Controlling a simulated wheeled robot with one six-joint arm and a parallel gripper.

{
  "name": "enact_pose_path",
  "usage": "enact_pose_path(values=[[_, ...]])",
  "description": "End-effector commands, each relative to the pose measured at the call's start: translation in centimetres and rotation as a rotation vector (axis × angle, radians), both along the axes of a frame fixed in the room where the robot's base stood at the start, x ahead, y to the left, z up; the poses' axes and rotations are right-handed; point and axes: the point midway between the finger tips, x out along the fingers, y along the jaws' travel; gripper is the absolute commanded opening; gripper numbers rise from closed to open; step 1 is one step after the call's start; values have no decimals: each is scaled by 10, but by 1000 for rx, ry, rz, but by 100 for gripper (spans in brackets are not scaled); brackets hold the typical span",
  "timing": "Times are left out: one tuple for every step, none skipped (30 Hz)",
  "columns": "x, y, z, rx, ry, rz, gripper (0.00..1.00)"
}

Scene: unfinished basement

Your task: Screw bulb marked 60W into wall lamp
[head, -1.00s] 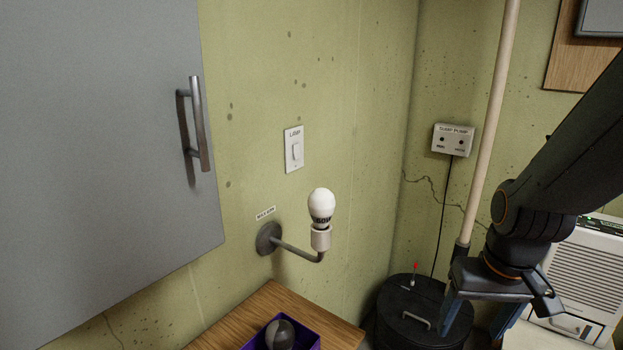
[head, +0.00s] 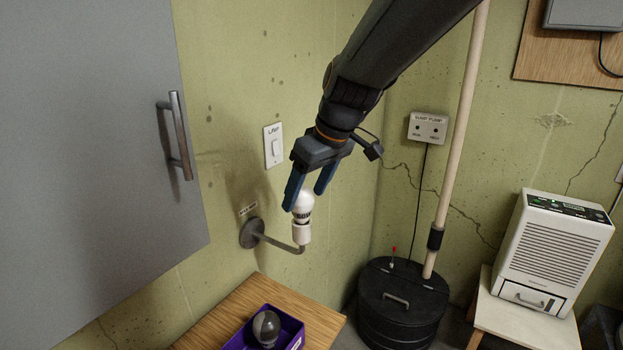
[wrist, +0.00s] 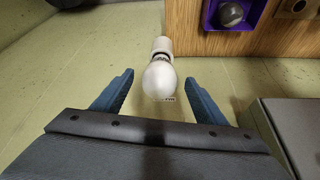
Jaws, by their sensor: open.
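The wall lamp (head: 262,234) is a grey round mount with a bent arm and a white upright socket (head: 301,235). A white bulb (head: 304,204) stands upright in the socket; its marking is too small to read. It also shows in the wrist view (wrist: 158,82), between and beyond the fingertips. My gripper (head: 307,197) is open, above the bulb with its blue fingers pointing down on either side of the bulb's top. In the wrist view my gripper (wrist: 158,82) shows clear gaps on both sides of the bulb.
A purple tray (head: 287,319) with a dark-grey bulb (head: 266,328) sits on a wooden surface (head: 247,293) below the lamp. A lamp switch (head: 274,147) is on the wall behind. A grey cabinet door with a handle (head: 177,136) is at left. A pole (head: 462,130) stands at right.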

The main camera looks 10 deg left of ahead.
Motion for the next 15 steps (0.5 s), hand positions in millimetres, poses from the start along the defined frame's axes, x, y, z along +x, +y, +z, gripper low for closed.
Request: enact_pose_path(values=[[1, 3, -7, -3, 4, 1, 66], [2, 4, -11, -2, 4, 1, 66], [3, 6, -16, -2, 4, 1, 66], [4, 7, -20, -2, 4, 0, 66], [5, 9, -23, -2, 3, -1, 66], [6, 10, -27, -2, 3, -1, 66], [6, 11, -30, -2, 3, -1, 66], [7, 12, -32, -2, 3, -1, 66], [8, 13, -34, -2, 1, 0, 66], [8, 13, -36, -1, 1, 0, 66], [9, 13, -37, -1, 1, 0, 66], [9, 14, -39, -1, 1, 0, 66], [9, 14, -39, -1, 1, -1, 66], [9, 14, -40, -1, 1, -1, 66], [10, 14, -40, -1, 0, -1, 66]])
